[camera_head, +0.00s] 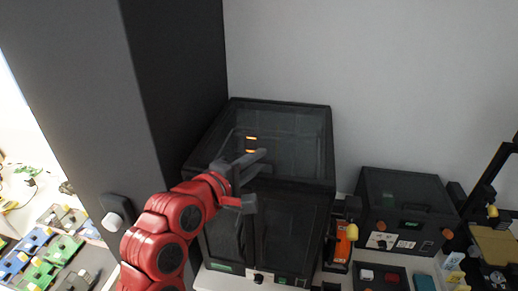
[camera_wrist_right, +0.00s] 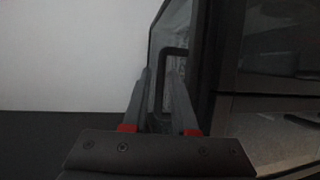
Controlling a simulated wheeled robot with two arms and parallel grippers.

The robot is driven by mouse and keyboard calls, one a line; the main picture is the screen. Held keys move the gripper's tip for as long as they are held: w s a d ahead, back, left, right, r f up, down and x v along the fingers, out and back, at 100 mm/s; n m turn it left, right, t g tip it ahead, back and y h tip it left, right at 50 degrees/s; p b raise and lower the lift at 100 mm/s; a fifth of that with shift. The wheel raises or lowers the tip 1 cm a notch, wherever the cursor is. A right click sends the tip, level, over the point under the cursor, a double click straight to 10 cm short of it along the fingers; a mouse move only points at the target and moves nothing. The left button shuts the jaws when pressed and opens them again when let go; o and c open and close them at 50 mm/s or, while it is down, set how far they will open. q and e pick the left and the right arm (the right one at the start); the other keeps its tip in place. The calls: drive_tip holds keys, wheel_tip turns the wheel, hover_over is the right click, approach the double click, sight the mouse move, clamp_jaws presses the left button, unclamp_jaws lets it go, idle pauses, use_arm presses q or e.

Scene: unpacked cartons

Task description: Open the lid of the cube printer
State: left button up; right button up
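The cube printer (camera_head: 318,185) is a large dark box with see-through panels, and its lid (camera_head: 295,122) looks shut on top. Orange lights show through it. My right gripper (camera_head: 250,163) is over the front part of the lid, its red arm coming from below and hiding part of the printer's left side. In the right wrist view, a dark loop handle (camera_wrist_right: 173,52) stands beyond the fingers of my right gripper (camera_wrist_right: 160,85). The fingers are apart, with one leg of the handle seen in the gap; contact cannot be told. My left gripper is not in view.
A tall dark column (camera_head: 175,80) stands close on the left of the printer. A smaller dark machine (camera_head: 405,205) and an orange device (camera_head: 343,240) are to the right. Green and blue trays (camera_head: 40,270) lie at the lower left. A bare wall is behind.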

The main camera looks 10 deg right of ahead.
drive_tip(key=shift+w+d+f, duration=0.1)
drive_tip(key=shift+w+d, duration=0.25)
drive_tip(key=shift+w, duration=0.05)
clamp_jaws()
idle(1.3)
